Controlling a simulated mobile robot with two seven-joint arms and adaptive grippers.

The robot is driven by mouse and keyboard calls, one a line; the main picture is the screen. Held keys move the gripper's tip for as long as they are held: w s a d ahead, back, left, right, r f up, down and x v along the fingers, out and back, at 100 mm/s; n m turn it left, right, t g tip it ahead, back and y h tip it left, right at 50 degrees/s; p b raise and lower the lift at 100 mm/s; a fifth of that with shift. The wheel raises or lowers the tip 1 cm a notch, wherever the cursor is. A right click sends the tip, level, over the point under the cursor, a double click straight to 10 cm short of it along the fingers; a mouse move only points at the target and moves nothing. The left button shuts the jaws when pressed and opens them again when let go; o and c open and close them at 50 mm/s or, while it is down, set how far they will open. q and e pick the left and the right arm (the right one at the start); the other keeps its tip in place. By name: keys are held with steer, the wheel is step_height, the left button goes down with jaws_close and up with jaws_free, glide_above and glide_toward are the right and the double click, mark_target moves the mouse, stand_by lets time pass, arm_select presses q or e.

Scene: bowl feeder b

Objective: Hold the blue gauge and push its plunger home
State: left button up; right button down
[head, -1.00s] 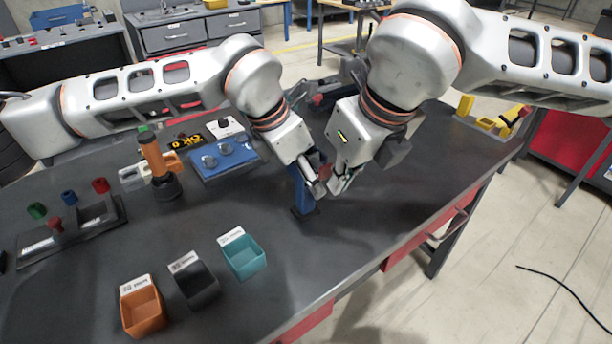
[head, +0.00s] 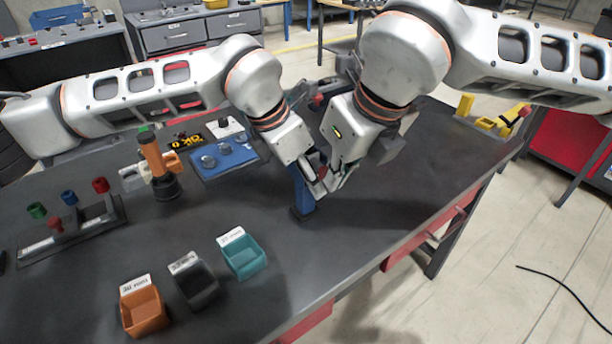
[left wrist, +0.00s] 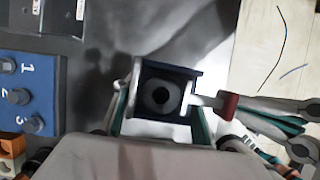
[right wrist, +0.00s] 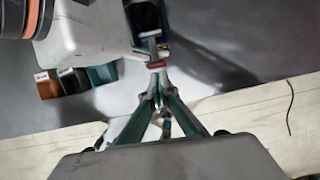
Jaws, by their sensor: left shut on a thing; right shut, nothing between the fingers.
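The blue gauge (head: 302,196) stands upright on the dark table, with a dark round opening in its top in the left wrist view (left wrist: 160,95). My left gripper (head: 312,180) is shut on the gauge, its fingers on both sides of the body. The plunger (left wrist: 228,106) sticks out from the gauge's side as a pale rod with a red end; the red end also shows in the right wrist view (right wrist: 156,65). My right gripper (head: 336,188) is shut and empty, its fingertips right at the red end. Whether they touch it I cannot tell.
An orange bin (head: 143,311), a black bin (head: 195,285) and a teal bin (head: 244,259) stand at the front. A blue panel with knobs (head: 225,160) and an orange device (head: 158,165) stand to the left. A yellow fixture (head: 490,115) is far right. The table right of the gauge is clear.

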steer(key=shift+w+a, duration=0.3)
steer(key=shift+w, duration=0.25)
steer(key=shift+s, duration=0.1)
stand_by(0.3)
steer(key=shift+s+d, duration=0.55)
steer(key=shift+s, duration=0.25)
steer(key=shift+s+d, duration=0.55)
steer(key=shift+s, duration=0.3)
steer(key=shift+s+d, duration=0.55)
steer(key=shift+s, duration=0.25)
arm_select(q)
steer(key=o, duration=1.7)
steer(key=v, duration=1.2)
steer(key=shift+s+a+p, duration=0.35)
steer(key=shift+s+a, duration=0.3)
steer(key=shift+a, duration=0.55)
steer(key=shift+s+a+p, duration=0.4)
steer(key=shift+s+a, duration=0.3)
steer(key=shift+a, duration=0.45)
steer(key=shift+s+a+p, duration=0.35)
steer(key=shift+s+a, duration=0.3)
steer(key=shift+a, duration=0.55)
arm_select(e)
steer(key=shift+t, duration=0.3)
steer(key=shift+s+r, duration=0.2)
steer(key=shift+r, duration=1.9)
